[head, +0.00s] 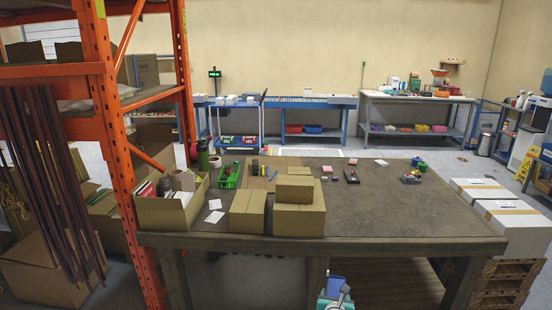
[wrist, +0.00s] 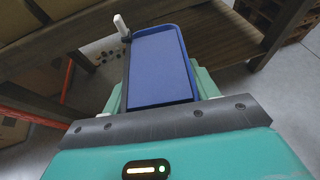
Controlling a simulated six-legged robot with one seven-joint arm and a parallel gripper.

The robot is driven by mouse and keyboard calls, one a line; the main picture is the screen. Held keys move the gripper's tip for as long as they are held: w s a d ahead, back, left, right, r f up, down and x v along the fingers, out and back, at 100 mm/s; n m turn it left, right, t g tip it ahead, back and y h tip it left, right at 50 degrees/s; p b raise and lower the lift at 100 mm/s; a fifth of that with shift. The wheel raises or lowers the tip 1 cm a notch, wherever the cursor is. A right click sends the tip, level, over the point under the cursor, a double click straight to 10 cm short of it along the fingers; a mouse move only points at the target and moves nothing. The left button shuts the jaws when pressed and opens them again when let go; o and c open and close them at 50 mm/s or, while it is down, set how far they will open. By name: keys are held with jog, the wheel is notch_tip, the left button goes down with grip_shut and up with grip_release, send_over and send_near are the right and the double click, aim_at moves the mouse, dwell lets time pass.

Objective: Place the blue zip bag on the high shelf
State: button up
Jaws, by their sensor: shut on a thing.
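The blue zip bag (wrist: 160,65) fills the middle of the wrist view, a flat blue piece with a darker rim and a white tab at its upper left corner. My gripper (wrist: 160,92) is shut on it, with a teal finger on each side. In the head view the blue zip bag (head: 336,284) and my gripper (head: 335,301) show small at the bottom edge, in front of the table and below its top. The orange rack (head: 112,130) stands at the left, with an upper shelf (head: 50,72) behind its orange beam. Which level is the high shelf I cannot tell.
The brown table (head: 400,215) carries cardboard boxes (head: 299,218), an open carton (head: 165,212) and a green basket (head: 229,175). Dark strips (head: 50,185) hang at the rack's front. White boxes (head: 515,225) stand at the right. The table's right half is mostly clear.

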jog(key=s+a+r+n+y, duration=0.2)
jog(key=s+a+r+y, duration=0.15)
jog(key=s+r, duration=0.2)
jog(key=s+f, duration=0.5)
jog(key=f, duration=0.1)
jog(key=shift+s+a+n, duration=0.2)
jog(key=shift+a+n, duration=0.05)
jog(key=shift+n, duration=0.05)
jog(key=shift+f+h, duration=0.1)
jog(key=shift+h, duration=0.15)
